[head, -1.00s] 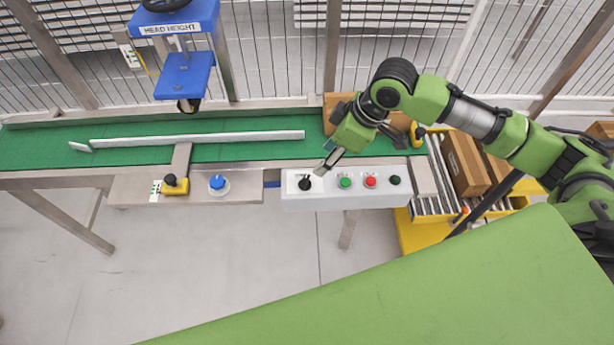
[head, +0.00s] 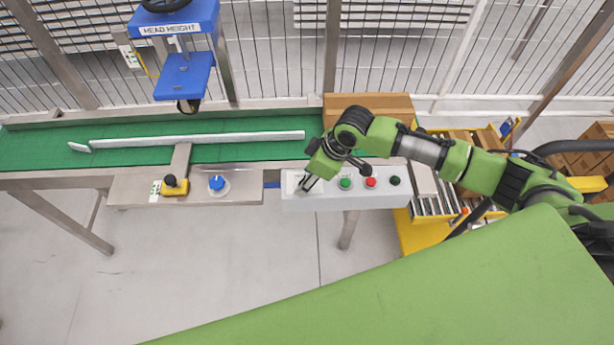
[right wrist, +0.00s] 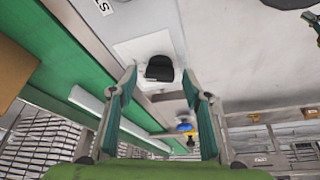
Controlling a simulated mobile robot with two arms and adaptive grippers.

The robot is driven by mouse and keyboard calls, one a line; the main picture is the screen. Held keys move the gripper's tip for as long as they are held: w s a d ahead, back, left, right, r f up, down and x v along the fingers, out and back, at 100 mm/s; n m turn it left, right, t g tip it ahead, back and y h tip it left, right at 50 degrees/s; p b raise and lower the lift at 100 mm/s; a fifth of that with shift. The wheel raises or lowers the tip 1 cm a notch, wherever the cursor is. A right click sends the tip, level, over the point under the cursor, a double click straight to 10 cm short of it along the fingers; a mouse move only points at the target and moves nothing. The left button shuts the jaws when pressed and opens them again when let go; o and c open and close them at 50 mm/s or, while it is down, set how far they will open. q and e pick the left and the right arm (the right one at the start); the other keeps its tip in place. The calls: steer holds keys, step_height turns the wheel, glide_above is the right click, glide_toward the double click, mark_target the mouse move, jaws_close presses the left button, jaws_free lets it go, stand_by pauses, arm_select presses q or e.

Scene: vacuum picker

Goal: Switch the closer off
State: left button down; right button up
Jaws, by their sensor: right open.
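The light grey control panel (head: 330,201) stands at the front of the green conveyor in the head view. The black rotary knob (right wrist: 159,70) sits on a white plate (right wrist: 143,48) at the panel's left end. In the head view my right gripper hides most of this knob. My right gripper (head: 305,185) is open over it. In the right wrist view the two fingers of my right gripper (right wrist: 158,88) stand apart, with the knob seen between and just beyond their tips. I cannot tell whether they touch it. My left gripper is not in view.
A green button (head: 345,184), a red button (head: 371,183) and a dark knob (head: 394,181) sit right of the gripper. A blue knob (head: 216,183) and a yellow-based black knob (head: 173,186) are to the left. The blue press (head: 184,75) stands behind.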

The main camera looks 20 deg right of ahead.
steer(key=c, duration=1.1)
steer(key=shift+r+n, duration=0.1)
steer(key=shift+n, duration=0.2)
steer(key=shift+w+n+g+p, duration=0.1)
steer(key=shift+n+g+p, duration=0.25)
steer(key=shift+n, duration=0.25)
steer(key=shift+n+g+y, duration=0.25)
steer(key=shift+n+y, duration=0.15)
steer(key=shift+n, duration=0.5)
steer(key=n+g+b, duration=0.1)
steer(key=n, duration=0.1)
steer(key=n+g+b, duration=0.1)
steer(key=n, duration=0.2)
steer(key=shift+w, duration=0.15)
steer(key=shift+n, duration=0.3)
steer(key=o, duration=1.1)
